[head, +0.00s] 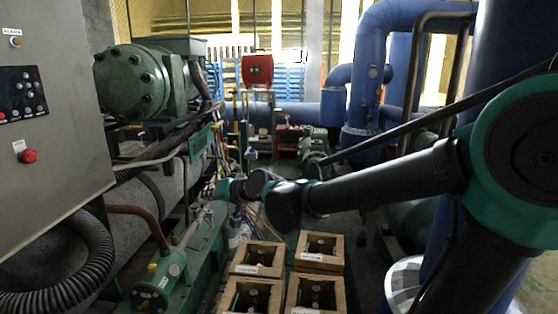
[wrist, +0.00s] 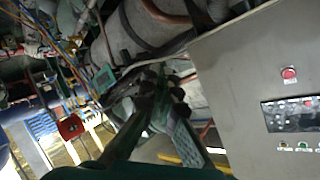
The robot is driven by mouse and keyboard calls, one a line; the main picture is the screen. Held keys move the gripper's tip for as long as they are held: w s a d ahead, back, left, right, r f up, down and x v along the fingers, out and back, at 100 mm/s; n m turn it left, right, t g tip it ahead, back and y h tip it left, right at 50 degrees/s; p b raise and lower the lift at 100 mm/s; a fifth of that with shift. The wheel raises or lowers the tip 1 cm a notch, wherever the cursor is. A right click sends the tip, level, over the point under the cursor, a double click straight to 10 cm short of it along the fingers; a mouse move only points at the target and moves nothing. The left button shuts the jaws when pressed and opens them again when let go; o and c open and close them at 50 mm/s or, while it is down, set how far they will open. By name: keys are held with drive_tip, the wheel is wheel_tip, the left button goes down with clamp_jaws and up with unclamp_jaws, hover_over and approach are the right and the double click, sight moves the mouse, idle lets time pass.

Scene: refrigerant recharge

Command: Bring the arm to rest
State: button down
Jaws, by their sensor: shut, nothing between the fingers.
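My gripper (wrist: 166,88) shows in the wrist view as two dark fingers reaching up from the bottom edge, with their tips close together. It is shut and holds nothing. In the head view my black and teal arm stretches from the right edge to the middle. Its wrist end is near the green machinery at the left, and the fingers are too small and dark to make out there.
A grey control panel with a red button (head: 27,156) stands at the left. The red button also shows in the wrist view (wrist: 289,73). Pipes and a ribbed hose (head: 77,285) are below. Open wooden crates (head: 320,238) stand on the floor. Blue pipes (head: 370,65) rise at the right.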

drive_tip(key=d+f+h, duration=0.2)
drive_tip(key=d+f, duration=0.3)
drive_tip(key=d, duration=0.3)
drive_tip(key=d+f+h, duration=0.2)
drive_tip(key=d+f, duration=0.3)
drive_tip(key=d, duration=0.3)
drive_tip(key=s+d+f+m+g+h, duration=0.1)
drive_tip(key=s+d+f, duration=0.3)
drive_tip(key=d, duration=0.4)
drive_tip(key=s+d+f+m+g+h, duration=0.1)
drive_tip(key=s+d+f+h, duration=0.2)
drive_tip(key=s+d+f, duration=0.2)
drive_tip(key=s+d+f+m+g+h, duration=0.1)
drive_tip(key=s+d+f, duration=0.4)
drive_tip(key=d, duration=0.7)
drive_tip(key=shift+s+g+h, duration=0.15)
drive_tip(key=shift+g+h, duration=0.15)
drive_tip(key=shift+h, duration=0.6)
drive_tip(key=shift+f, duration=0.1)
